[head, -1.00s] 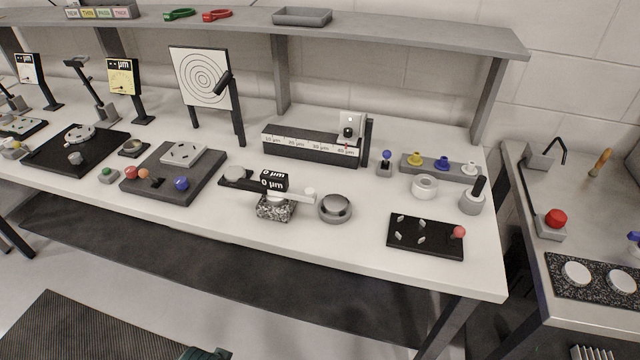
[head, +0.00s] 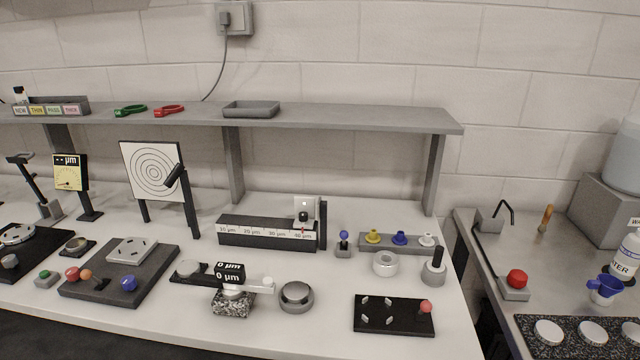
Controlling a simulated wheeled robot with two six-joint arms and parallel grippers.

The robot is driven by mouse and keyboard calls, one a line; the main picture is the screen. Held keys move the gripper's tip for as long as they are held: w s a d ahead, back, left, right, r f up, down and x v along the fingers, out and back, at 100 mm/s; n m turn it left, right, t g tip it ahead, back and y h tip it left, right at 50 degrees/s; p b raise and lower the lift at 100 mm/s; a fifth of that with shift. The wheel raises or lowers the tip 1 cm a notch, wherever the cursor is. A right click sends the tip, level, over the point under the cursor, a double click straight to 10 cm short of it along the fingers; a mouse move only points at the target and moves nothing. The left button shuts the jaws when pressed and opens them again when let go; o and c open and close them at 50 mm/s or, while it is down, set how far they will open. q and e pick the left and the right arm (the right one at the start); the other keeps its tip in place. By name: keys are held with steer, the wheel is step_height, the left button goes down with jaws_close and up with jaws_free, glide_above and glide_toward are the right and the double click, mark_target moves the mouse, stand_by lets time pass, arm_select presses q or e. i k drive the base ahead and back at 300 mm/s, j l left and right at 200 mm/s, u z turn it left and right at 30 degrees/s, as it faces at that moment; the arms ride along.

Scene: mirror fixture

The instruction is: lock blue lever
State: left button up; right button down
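A dark fixture plate (head: 75,293) lies on the left part of the bench and carries a light plate with slots (head: 132,250). Along its front edge are a red ball knob (head: 72,274), an orange ball knob (head: 86,275) and a blue ball knob (head: 129,284). The blue knob is at the front right corner; any lever arm under it is too small to make out. A separate small upright lever with a blue ball top (head: 343,236) stands right of the long scale block. Neither gripper is in view, and nothing touches these knobs.
A measuring stand (head: 233,303) with a dark display sits right of the fixture. A round grey dish (head: 296,297) and a black plate with a red knob (head: 394,328) stand farther right. A target board (head: 152,171) rises behind. A shelf (head: 340,117) runs above the bench.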

mark_target(344, 235)
steer(key=j+u, duration=0.35)
steer(key=u, duration=0.15)
steer(key=j+u, duration=0.5)
steer(key=k+l, duration=0.05)
